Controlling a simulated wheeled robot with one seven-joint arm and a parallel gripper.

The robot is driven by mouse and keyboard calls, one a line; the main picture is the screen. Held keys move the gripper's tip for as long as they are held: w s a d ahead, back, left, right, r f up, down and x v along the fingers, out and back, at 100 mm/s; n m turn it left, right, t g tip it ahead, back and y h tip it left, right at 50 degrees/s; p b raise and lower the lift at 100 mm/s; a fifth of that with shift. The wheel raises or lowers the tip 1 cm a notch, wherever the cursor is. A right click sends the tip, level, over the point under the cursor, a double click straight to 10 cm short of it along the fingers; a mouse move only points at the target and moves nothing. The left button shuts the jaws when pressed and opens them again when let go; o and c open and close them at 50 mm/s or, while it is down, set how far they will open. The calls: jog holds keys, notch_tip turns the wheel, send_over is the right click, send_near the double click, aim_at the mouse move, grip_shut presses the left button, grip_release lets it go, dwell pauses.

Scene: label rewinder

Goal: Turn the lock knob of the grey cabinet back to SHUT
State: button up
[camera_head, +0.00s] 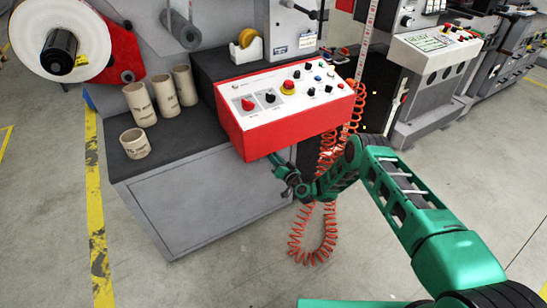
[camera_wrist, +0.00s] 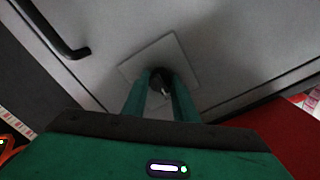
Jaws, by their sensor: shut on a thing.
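The grey cabinet (camera_head: 200,203) stands under the dark worktop, below the red control box. In the wrist view its grey door (camera_wrist: 218,35) fills the background. A pale square plate (camera_wrist: 134,69) is on the door, and a small dark lock knob (camera_wrist: 160,86) sits at its middle. My gripper (camera_wrist: 159,77) is shut on the knob, one green finger on each side. Which way the knob points, and any SHUT mark, I cannot make out. In the head view my gripper (camera_head: 281,172) is at the cabinet's right side, below the control box, and the knob is hidden.
A red control box (camera_head: 290,105) with buttons overhangs my gripper. An orange coiled cable (camera_head: 331,235) hangs close to my arm. A black bar handle (camera_wrist: 52,30) is on the door. Cardboard cores (camera_head: 162,97) stand on the worktop. Floor in front is clear.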

jog(key=shift+s+d+f, duration=0.15)
jog(key=shift+s+f, duration=0.05)
jog(key=shift+f, duration=0.25)
jog(key=o, duration=0.9)
jog(key=shift+f, duration=0.1)
jog(key=shift+o, duration=0.8)
jog(key=shift+w+r, duration=0.1)
jog(key=shift+r, duration=0.2)
jog(key=v, duration=1)
jog(key=shift+s+d, duration=0.25)
jog(key=shift+f, duration=0.1)
